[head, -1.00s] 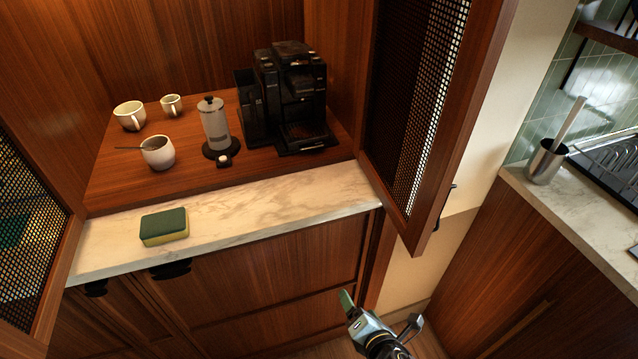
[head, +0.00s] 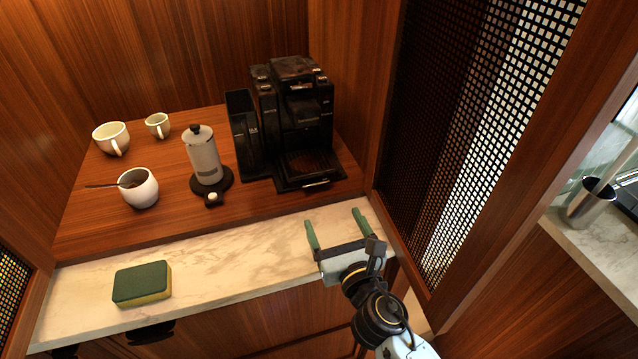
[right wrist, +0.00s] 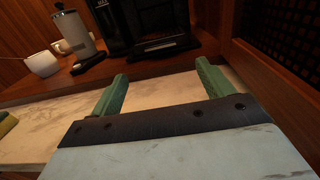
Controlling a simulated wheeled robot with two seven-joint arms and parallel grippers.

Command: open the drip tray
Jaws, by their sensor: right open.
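The black coffee machine (head: 293,110) stands at the back right of the wooden shelf. Its drip tray (head: 308,169) is at the machine's base, with a small light handle on its front edge; it looks pushed in. The drip tray also shows at the top of the right wrist view (right wrist: 158,46). My right gripper (head: 335,217) is open and empty over the marble ledge, in front of the drip tray and apart from it. Its green fingers point toward the machine. It also shows in the right wrist view (right wrist: 160,85). My left gripper is in neither view.
A white milk frother (head: 203,158) on a black base stands left of the machine. White cups (head: 140,190) stand further left. A green and yellow sponge (head: 142,283) lies on the marble ledge (head: 230,250). An open mesh cabinet door (head: 470,130) borders the right side.

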